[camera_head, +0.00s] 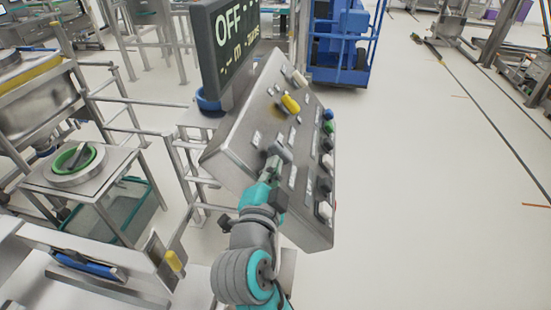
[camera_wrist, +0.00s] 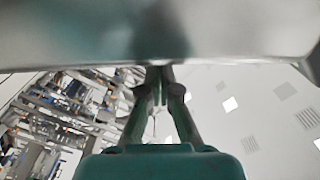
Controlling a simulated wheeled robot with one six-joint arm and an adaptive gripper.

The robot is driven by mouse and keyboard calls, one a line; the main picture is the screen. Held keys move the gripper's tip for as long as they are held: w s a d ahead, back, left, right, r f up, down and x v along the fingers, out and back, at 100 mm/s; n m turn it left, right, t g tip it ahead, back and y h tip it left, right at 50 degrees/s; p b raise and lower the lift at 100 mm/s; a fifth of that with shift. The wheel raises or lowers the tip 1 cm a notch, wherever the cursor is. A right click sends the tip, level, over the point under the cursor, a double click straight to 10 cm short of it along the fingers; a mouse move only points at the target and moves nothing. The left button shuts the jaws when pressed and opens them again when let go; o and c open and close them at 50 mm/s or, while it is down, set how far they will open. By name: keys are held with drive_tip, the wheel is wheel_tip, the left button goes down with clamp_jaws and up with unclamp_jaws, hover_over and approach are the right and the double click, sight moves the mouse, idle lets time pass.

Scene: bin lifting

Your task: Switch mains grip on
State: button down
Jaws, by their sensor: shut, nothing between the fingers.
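The sloped grey control panel (camera_head: 235,150) stands in the middle of the head view. It carries a yellow knob (camera_head: 290,104), several small label plates and a row of coloured buttons along its right edge. The labels are too small to read, so I cannot tell which control is the mains grip switch. My gripper (camera_head: 273,164) is shut and empty at the panel's middle, below the yellow knob. A grey part by the fingertips is partly hidden. In the wrist view my fingers (camera_wrist: 160,76) reach the blurred grey surface (camera_wrist: 230,35); contact is unclear.
A dark display (camera_head: 228,45) reading "OFF" stands behind the panel. Steel frames and a table with a green-ringed round fitting (camera_head: 74,160) are at left. A blue wheeled frame (camera_head: 343,45) stands behind.

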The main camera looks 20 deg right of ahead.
sight(281, 152)
drive_tip(key=shift+x, duration=1.3)
